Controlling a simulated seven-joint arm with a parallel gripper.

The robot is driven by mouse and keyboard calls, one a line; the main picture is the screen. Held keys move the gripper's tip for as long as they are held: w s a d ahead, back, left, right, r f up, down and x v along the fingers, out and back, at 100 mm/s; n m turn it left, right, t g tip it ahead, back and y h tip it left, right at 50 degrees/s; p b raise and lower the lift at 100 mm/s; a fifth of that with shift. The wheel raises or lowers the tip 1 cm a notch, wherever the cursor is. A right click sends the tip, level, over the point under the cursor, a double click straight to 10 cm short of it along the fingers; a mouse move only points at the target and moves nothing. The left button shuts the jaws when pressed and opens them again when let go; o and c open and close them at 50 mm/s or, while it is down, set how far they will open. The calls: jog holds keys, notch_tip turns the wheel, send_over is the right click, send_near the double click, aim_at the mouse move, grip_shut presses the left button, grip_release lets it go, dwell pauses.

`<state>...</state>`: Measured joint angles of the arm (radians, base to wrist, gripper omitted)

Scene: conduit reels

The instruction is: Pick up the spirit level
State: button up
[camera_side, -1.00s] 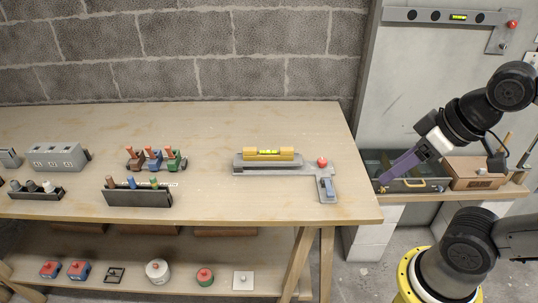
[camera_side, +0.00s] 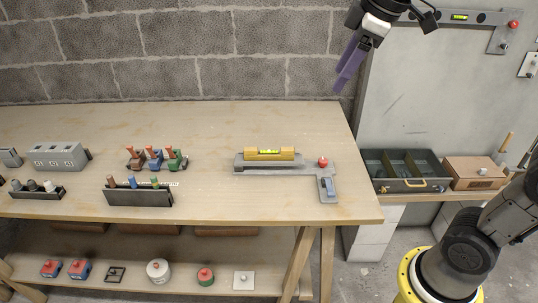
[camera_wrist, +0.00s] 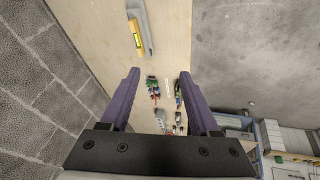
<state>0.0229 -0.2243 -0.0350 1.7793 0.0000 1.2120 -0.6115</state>
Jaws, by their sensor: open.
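The spirit level (camera_side: 269,154) is a yellow bar with a green-yellow vial on top. It rests on a grey L-shaped holder (camera_side: 290,169) near the right end of the workbench. In the wrist view the spirit level (camera_wrist: 137,38) shows at the top, left of centre, beyond my fingertips. My gripper (camera_side: 342,82) has purple fingers and is high above the bench's back right corner, well clear of the spirit level. In the wrist view my gripper (camera_wrist: 162,82) has its fingers wide apart with nothing between them.
Coloured clamps (camera_side: 155,158) and a dark rack (camera_side: 138,198) stand to the left. An open toolbox (camera_side: 408,186) and wooden box (camera_side: 474,172) stand at right. A block wall (camera_side: 180,60) closes the back.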

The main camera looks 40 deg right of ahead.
jog(key=w+d+f+n+g, duration=0.1)
jog(key=w+d+f+n, duration=0.1)
jog(key=w, duration=1.1)
jog(key=g, duration=0.4)
send_over(264, 153)
notch_tip(264, 153, down, 27)
jog(key=shift+s+a+r, duration=0.1)
jog(key=shift+s, duration=0.05)
jog(key=shift+f, duration=3.1)
grip_shut()
